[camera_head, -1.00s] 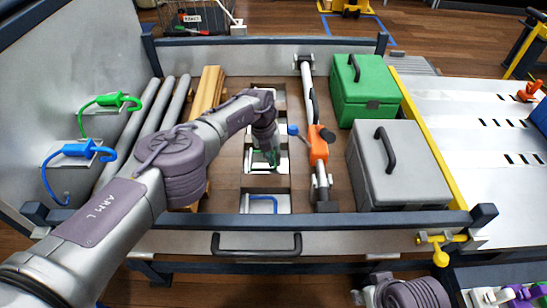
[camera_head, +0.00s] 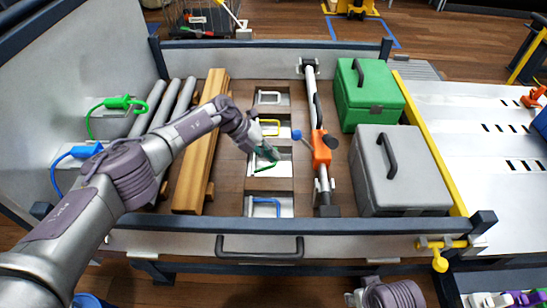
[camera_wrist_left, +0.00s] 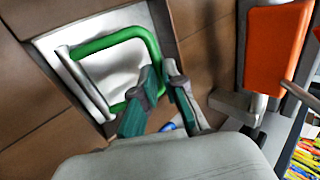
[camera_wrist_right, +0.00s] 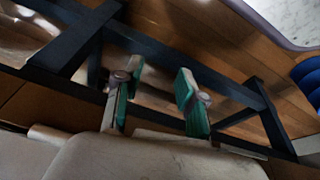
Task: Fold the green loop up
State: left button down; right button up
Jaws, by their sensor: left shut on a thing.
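The green loop (camera_head: 264,168) sits at a recessed plate in the floor of the bed, in the third recess from the back. In the left wrist view the green loop (camera_wrist_left: 122,38) joins a silver bar (camera_wrist_left: 85,82) over the light plate. My left gripper (camera_head: 267,154) is down at the loop; its green-padded fingers (camera_wrist_left: 160,98) are shut on the loop's side and hide part of it. I cannot tell exactly how far the loop is tilted. My right gripper (camera_wrist_right: 155,98) is open and empty, beside a dark frame.
White (camera_head: 269,97), yellow (camera_head: 269,127) and blue (camera_head: 266,202) loops sit in neighbouring recesses. Wooden beams (camera_head: 203,140) lie left. An orange-bodied bar (camera_head: 320,148), a green box (camera_head: 369,100) and a grey box (camera_head: 401,170) stand right. A dark rail (camera_head: 300,224) closes the near side.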

pick_arm(q)
jog(key=shift+a+r+h+b, duration=0.35)
jog(key=shift+h+b, duration=0.25)
jog(key=shift+h, duration=0.2)
pick_arm(e)
jog(key=shift+v, duration=2.8)
jog(key=shift+w+d, duration=0.1)
pick_arm(q)
jog(key=c, duration=1.2)
grip_release()
jog(key=shift+a, duration=0.1)
jog(key=v, duration=1.2)
jog(key=shift+c, duration=0.2)
